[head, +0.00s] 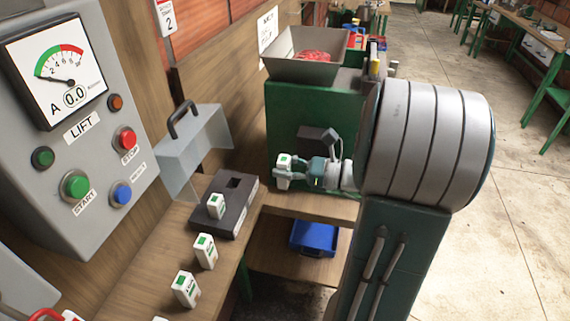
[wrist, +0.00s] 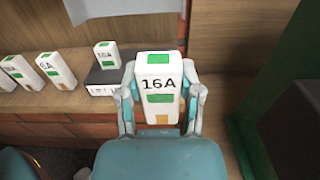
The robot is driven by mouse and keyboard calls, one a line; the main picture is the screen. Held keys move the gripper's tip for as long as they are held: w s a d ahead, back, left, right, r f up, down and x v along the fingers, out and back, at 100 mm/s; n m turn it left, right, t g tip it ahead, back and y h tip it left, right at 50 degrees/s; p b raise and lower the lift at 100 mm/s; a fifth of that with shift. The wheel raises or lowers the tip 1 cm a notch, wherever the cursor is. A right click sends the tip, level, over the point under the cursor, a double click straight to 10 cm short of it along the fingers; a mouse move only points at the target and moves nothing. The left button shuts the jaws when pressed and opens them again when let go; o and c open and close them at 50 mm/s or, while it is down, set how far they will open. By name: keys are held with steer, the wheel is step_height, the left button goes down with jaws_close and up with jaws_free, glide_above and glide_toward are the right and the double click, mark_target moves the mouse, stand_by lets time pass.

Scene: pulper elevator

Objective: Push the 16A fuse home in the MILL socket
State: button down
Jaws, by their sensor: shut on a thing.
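My gripper (head: 291,173) is shut on a white fuse (head: 283,163) with green patches, held upright in the air in front of the green machine. In the wrist view this fuse (wrist: 160,70) reads 16A and stands between both fingers of my gripper (wrist: 160,98). A dark socket block (head: 237,215) lies on the wooden bench, left of and below my gripper. It has an empty dark opening at its far end and another white fuse (head: 216,206) standing at its near end. The block's label (wrist: 103,90) is partly hidden in the wrist view.
Two more white fuses (head: 205,251) (head: 185,288) stand on the bench nearer me. A clear cover with a dark handle (head: 182,118) is raised beside the block. The grey LIFT panel (head: 90,130) is at left. The green machine (head: 300,115) stands behind my gripper; a blue tray (head: 313,238) sits below.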

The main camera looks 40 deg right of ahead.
steer(key=x, duration=0.8)
steer(key=shift+a+f, duration=0.2)
steer(key=shift+a, duration=0.05)
steer(key=shift+w+a+f, duration=0.1)
steer(key=shift+w+a, duration=0.15)
steer(key=shift+w, duration=0.25)
steer(key=shift+f+x, duration=0.1)
steer(key=shift+x, duration=0.6)
steer(key=shift+f+x, duration=0.15)
steer(key=shift+x, duration=0.6)
steer(key=shift+s+a, duration=0.1)
steer(key=shift+a, duration=0.05)
